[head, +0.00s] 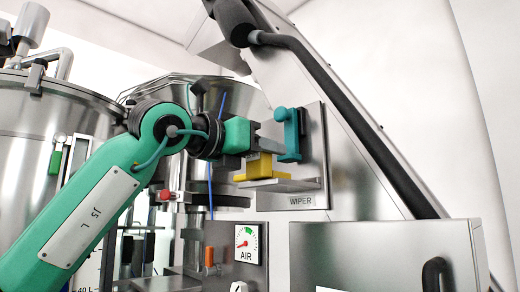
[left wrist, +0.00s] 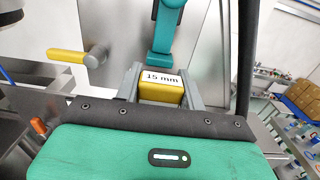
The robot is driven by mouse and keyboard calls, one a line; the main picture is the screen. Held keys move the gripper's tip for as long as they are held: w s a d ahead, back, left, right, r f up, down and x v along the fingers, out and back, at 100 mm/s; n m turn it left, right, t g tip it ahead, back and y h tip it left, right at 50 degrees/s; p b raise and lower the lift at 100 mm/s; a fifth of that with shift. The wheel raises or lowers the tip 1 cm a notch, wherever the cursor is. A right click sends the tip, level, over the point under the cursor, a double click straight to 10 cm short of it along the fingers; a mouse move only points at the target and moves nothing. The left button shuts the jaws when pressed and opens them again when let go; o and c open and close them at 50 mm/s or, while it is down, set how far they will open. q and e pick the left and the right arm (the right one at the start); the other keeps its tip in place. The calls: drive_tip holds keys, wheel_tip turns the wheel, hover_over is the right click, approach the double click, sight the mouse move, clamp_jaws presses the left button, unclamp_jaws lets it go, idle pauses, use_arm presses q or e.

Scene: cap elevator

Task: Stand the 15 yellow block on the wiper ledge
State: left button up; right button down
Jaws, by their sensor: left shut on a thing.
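The yellow block (left wrist: 161,92), marked 15 mm, sits between the two grey fingers of my left gripper (left wrist: 161,78) in the left wrist view. In the head view the left gripper (head: 272,147) reaches in from the left, and the yellow block (head: 262,166) shows below its fingers. The pale wiper ledge (head: 298,185) juts from a metal plate labelled WIPER (head: 313,165), just under the block. I cannot tell whether the block touches the ledge. My right gripper is not in view.
A teal clamp-like part (head: 290,132) stands on the plate close beyond the fingertips; it also shows in the left wrist view (left wrist: 161,40). A yellow-handled lever (left wrist: 70,56) is left of the fingers. An air gauge (head: 247,243) sits below. A black rail (head: 350,120) slopes down at right.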

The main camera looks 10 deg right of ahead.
use_arm(q)
drive_tip(key=shift+w+d, duration=0.35)
drive_tip(key=shift+d, duration=0.1)
idle(0.3)
drive_tip(key=o, duration=1.1)
drive_tip(key=shift+s+a+f+b, duration=0.1)
drive_tip(key=shift+s+a+b, duration=0.3)
drive_tip(key=shift+a, duration=0.2)
drive_tip(key=shift+b+v, duration=1.4)
drive_tip(key=shift+v, duration=1.4)
